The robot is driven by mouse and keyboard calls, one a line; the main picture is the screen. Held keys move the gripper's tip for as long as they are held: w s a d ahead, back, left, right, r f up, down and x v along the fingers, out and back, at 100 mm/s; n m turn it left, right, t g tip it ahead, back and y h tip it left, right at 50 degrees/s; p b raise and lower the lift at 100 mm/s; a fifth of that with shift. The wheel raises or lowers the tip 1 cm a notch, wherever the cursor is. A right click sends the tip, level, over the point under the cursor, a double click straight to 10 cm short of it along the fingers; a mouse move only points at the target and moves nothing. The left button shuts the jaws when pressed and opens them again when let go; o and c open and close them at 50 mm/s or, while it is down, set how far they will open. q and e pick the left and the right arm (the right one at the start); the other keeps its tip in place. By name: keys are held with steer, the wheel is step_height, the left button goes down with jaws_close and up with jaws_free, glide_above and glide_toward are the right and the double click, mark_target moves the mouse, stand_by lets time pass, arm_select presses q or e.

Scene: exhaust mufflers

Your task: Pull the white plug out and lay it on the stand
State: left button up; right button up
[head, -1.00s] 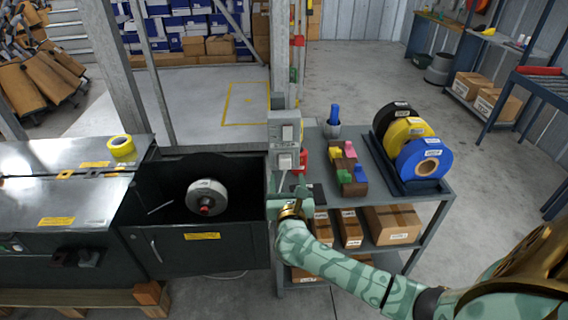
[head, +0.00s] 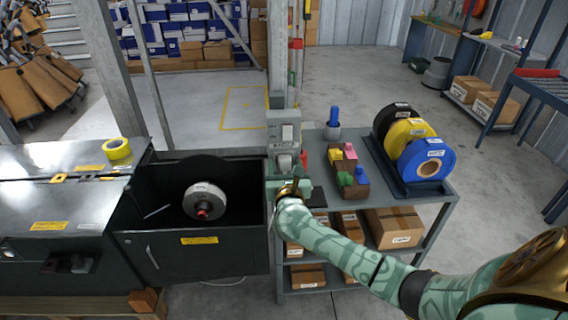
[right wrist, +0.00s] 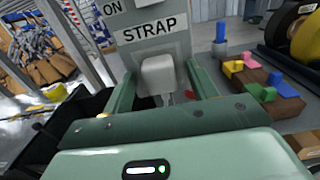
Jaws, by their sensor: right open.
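The white plug (head: 284,161) sits in the lower part of a grey box (head: 283,120) on a post. In the right wrist view the plug (right wrist: 158,76) is just below a label reading "STRAP". My right gripper (head: 287,184) is open, just in front of and below the plug. In the right wrist view its two green fingers stand on either side of the plug, with a gap showing; I cannot tell whether they touch it. A grey shelf stand (head: 436,205) is right of the box. My left gripper is not in view.
On the grey stand are a wooden block (head: 350,190) with coloured pieces, a cup with a blue item (head: 334,121) and tape rolls (head: 427,160). A dark open machine bay (head: 160,180) with a white reel lies left of the box.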

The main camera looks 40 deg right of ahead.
stand_by(0.8)
jaws_close()
steer(key=p+v, duration=0.2)
steer(key=v, duration=0.4)
stand_by(0.9)
stand_by(0.4)
steer(key=s+a+r+n+t+y, duration=0.25)
steer(key=s+a+r+y, duration=0.2)
steer(key=a+r, duration=0.4)
steer(key=s+a+n+y, duration=0.1)
steer(key=s+a+y, duration=0.1)
steer(key=s, duration=0.5)
steer(key=s+a+n+y, duration=0.2)
steer(key=s+a, duration=0.1)
steer(key=s, duration=0.4)
steer(key=shift+a+r, duration=0.15)
steer(key=shift+a, duration=0.1)
